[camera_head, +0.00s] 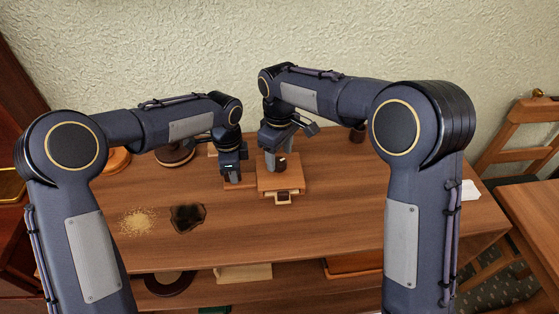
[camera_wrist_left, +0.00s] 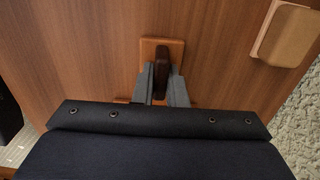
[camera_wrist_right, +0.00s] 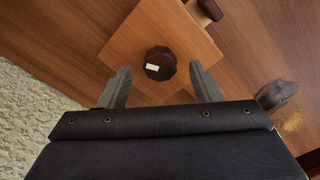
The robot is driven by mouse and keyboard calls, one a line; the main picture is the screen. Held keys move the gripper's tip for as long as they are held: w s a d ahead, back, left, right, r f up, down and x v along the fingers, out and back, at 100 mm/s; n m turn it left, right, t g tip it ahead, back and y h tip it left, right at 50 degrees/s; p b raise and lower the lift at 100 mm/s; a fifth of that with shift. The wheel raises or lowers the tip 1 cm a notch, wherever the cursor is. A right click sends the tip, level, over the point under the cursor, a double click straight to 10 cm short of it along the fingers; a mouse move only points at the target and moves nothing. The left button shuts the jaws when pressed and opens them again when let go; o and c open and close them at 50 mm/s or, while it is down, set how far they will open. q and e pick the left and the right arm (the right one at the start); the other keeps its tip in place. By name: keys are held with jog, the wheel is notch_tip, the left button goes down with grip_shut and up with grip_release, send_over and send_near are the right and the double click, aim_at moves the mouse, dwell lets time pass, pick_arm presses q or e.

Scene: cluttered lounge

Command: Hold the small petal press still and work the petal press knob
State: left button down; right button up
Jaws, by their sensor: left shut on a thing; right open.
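The small petal press (camera_head: 268,186) is a square wooden block on the table, with a dark faceted knob (camera_wrist_right: 160,63) bearing a white mark on top. My right gripper (camera_wrist_right: 160,88) is open, its fingers on either side of the knob with gaps showing. In the head view the right gripper (camera_head: 275,163) hangs over the press, beside the knob (camera_head: 281,163). My left gripper (camera_wrist_left: 163,88) is shut on an upright dark handle (camera_wrist_left: 162,66) on a small wooden plate (camera_wrist_left: 149,47). This plate lies left of the block; whether they are joined is hidden.
A small tan part with a dark top (camera_head: 283,197) sticks out of the press's front. The table's right side is mostly clear.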

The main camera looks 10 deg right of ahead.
aim_at(279, 161)
jog(key=shift+f, duration=1.6)
jog(key=c, duration=1)
